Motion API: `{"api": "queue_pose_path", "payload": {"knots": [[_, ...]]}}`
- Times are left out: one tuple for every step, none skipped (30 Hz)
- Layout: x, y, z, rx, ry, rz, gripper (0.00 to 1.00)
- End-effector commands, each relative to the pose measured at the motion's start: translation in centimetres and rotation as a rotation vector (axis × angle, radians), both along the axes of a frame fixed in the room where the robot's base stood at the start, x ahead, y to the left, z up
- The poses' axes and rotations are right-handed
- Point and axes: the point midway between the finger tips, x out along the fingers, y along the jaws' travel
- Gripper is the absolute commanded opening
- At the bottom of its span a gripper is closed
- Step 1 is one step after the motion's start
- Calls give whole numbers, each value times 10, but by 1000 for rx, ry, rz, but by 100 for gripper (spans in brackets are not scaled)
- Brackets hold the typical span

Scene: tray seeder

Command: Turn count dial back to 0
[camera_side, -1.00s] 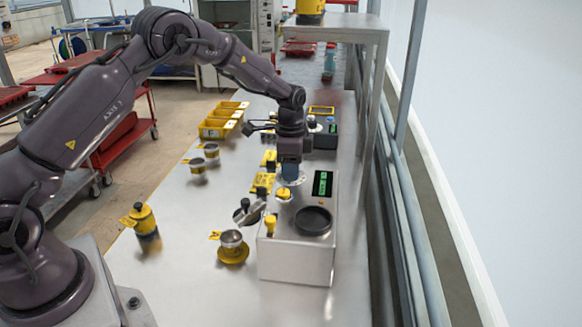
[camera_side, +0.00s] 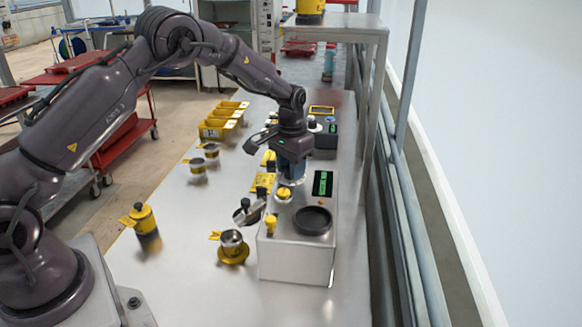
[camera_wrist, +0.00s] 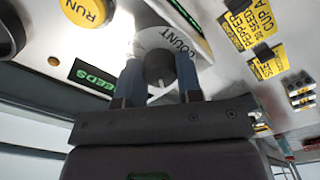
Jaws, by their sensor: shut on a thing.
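The count dial (camera_wrist: 158,66) is a grey knob on a pale round plate (camera_wrist: 192,38) marked COUNT in the wrist view. My gripper (camera_wrist: 158,60) has its two blue fingers on either side of the knob, shut on it. A light pointer mark shows on the knob's near side; the number it points at cannot be read. In the side view my gripper (camera_side: 291,178) points down at the back left of the seeder box (camera_side: 296,258) and hides the knob. A green-lit display (camera_side: 322,183) is just right of it; its SEEDS label shows in the wrist view (camera_wrist: 92,76).
A yellow RUN button (camera_wrist: 88,10) is close to the dial. A black round dish (camera_side: 313,220) and a yellow knob (camera_side: 271,224) are on the box top. Cups and yellow label plates stand to the left. A metal shelf frame (camera_side: 376,100) rises behind on the right.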

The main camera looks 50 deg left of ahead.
Motion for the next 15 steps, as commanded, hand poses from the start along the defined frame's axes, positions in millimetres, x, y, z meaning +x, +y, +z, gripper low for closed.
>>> {"api": "queue_pose_path", "payload": {"knots": [[0, 0, 2, 1, 1, 43, 10], [0, 0, 2, 1, 1, 71, 10], [0, 0, 2, 1, 1, 109, 10], [0, 0, 2, 0, 1, 138, 10], [0, -1, 2, 0, 1, 166, 10], [0, -1, 2, 0, 1, 204, 10], [0, 0, 2, 0, 1, 231, 10], [0, 0, 2, 0, 1, 258, 10], [0, 0, 2, 1, 1, 294, 10], [0, 0, 2, 1, 1, 320, 10], [0, 0, 2, 0, 1, 346, 10], [0, 0, 2, 0, 1, 379, 10], [0, 0, 2, 0, 1, 402, 10], [0, 0, 2, 0, 1, 424, 10], [0, 0, 2, 0, 1, 452, 10]]}}
